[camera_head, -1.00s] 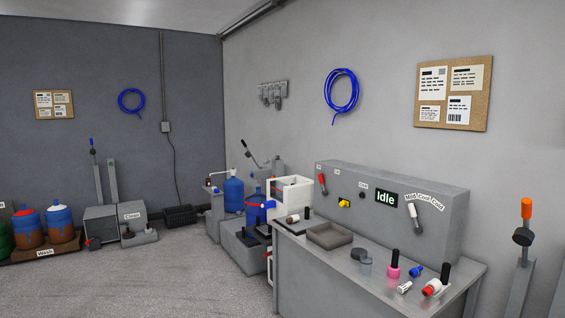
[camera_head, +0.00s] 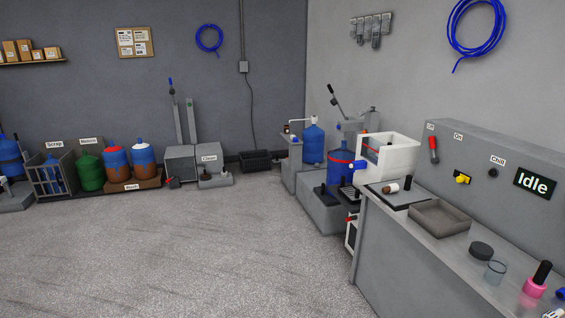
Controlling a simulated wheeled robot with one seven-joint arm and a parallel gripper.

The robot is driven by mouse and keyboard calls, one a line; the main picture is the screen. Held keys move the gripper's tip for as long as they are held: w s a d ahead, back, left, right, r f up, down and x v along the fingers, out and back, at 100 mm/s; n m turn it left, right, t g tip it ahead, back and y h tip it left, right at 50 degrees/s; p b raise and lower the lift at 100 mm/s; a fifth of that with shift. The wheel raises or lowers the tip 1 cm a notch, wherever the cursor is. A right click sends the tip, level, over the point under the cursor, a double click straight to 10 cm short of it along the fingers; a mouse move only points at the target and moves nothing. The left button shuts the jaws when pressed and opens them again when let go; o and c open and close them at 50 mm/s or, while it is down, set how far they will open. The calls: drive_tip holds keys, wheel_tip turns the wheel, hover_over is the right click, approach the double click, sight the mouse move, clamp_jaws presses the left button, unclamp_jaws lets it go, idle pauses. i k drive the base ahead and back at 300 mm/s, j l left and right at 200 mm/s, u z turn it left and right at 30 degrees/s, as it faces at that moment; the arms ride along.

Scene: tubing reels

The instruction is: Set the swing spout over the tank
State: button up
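A thin white pipe (camera_head: 300,121) that looks like a spout stands beside a blue bottle (camera_head: 314,146) on a grey stand in the back corner. A white open-topped box (camera_head: 396,157), perhaps the tank, stands at the far end of the bench. A blue drum with a red band (camera_head: 340,168) stands just left of it. I cannot tell for certain which parts are the swing spout and the tank. The pipe is apart from the white box. My gripper is not in view.
The grey bench (camera_head: 400,252) runs along the right, holding a tray (camera_head: 440,218), a glass cup (camera_head: 495,273) and a pink bottle (camera_head: 534,289). A control panel reads "Idle". Carboys (camera_head: 117,165) line the back left. The floor (camera_head: 200,250) is clear in the middle.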

sight(361, 113)
drive_tip(key=i, duration=2.85)
drive_tip(key=i+z, duration=0.1)
drive_tip(key=i, duration=0.55)
drive_tip(key=i+j+z, duration=0.15)
drive_tip(key=i, duration=0.45)
drive_tip(key=i+j+z, duration=0.1)
drive_tip(key=i, duration=0.55)
drive_tip(key=j, duration=0.1)
